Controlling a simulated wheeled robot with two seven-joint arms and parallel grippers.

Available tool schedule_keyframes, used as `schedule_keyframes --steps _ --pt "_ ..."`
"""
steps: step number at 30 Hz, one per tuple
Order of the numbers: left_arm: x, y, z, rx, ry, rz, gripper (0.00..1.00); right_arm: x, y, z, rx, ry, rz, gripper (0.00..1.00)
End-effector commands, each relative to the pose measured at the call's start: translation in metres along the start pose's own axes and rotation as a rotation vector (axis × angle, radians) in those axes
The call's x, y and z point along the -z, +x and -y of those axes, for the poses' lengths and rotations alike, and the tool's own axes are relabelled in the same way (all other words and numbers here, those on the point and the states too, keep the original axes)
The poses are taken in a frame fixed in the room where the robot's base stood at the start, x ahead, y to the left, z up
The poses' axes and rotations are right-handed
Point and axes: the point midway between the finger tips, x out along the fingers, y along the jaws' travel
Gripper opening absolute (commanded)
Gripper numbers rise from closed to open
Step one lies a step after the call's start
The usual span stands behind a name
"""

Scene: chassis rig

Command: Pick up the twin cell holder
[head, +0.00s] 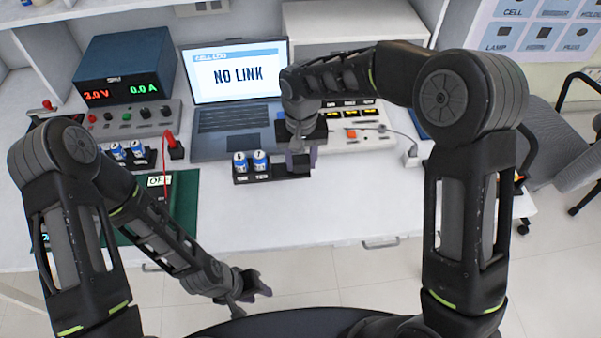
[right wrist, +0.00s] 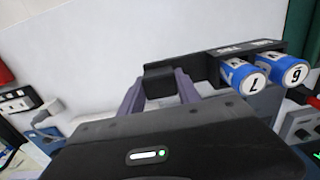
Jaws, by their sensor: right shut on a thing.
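The twin cell holder (head: 271,176) is a black tray with two blue-and-white cells standing in its left part, in front of the laptop. My right gripper (head: 301,164) is at its right end. In the right wrist view my gripper's two fingers (right wrist: 159,92) are shut on the black end block (right wrist: 158,77) of the holder (right wrist: 232,50), with the two cells beyond to the right. I cannot tell whether the holder's underside touches the table. My left gripper (head: 256,287) is empty and low in front of the table's edge; its finger gap does not show clearly.
Another black holder with blue cells (head: 127,155) stands at the left near a red clip block (head: 176,150). A laptop (head: 236,90), a power supply (head: 125,80) and a light panel (head: 355,132) stand behind. The white table's front (head: 300,215) is clear.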

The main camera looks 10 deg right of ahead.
Motion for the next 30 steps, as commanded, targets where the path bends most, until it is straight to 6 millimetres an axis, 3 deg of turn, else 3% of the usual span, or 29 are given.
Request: schedule_keyframes --steps 6,30 --pt "0.000 0.003 0.001 -0.001 0.001 -0.001 0.36 0.000 -0.018 0.001 0.002 -0.001 -0.002 0.00" --pt "0.001 0.006 0.002 -0.002 0.001 -0.002 0.36 0.000 -0.013 0.001 0.002 0.000 -0.001 0.00"
